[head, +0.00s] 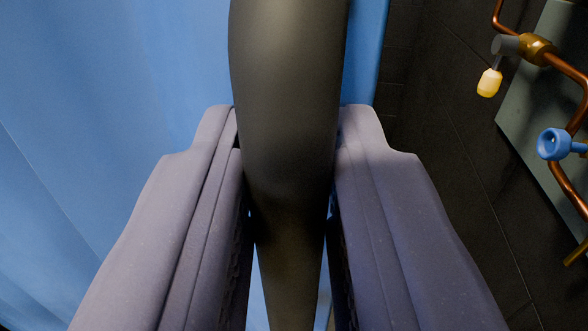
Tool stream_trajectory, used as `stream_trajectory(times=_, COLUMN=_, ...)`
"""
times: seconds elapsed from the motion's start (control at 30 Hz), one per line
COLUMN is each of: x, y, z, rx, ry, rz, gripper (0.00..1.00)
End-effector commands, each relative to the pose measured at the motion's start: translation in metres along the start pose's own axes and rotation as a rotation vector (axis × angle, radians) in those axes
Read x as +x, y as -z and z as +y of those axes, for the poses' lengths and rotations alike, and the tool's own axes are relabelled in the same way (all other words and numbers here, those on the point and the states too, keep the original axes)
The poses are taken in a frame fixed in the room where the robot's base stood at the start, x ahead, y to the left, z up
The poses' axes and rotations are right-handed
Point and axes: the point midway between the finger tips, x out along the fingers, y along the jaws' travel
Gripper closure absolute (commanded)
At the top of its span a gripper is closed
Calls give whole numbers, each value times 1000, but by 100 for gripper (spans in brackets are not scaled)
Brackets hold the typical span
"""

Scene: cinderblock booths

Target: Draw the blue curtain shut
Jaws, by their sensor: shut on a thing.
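The blue curtain (120,90) fills the left of the head view and hangs in soft folds. Its right edge shows at the top, just right of the dark rod. My gripper (287,128) is in front of the curtain, its two grey fingers pointing up the picture. It is shut on a thick, dark grey rod (288,60) that runs from the top edge down between the fingers and narrows towards the bottom. The rod hides part of the curtain. Where the rod joins the curtain, if it does, is out of view.
Right of the curtain edge is a dark block wall (430,150). On it are a pale panel (540,110), copper pipes (568,68), a brass fitting with a yellow-tipped lever (489,82) and a blue round knob (553,144). The pipework stands right of my gripper.

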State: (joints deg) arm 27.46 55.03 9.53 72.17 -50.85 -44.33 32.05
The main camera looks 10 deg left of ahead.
Motion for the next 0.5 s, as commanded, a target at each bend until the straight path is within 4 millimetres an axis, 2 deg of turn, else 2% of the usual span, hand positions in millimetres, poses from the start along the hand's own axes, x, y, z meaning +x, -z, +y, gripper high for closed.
stream_trajectory(times=0.03, x=-2, y=3, z=8, rx=1, ry=-3, rz=1, gripper=100)
stream_trajectory(times=0.2, x=-4, y=2, z=23, rx=0, ry=-1, rz=2, gripper=100)
stream_trajectory(times=0.5, x=-5, y=1, z=28, rx=0, ry=1, rz=4, gripper=100)
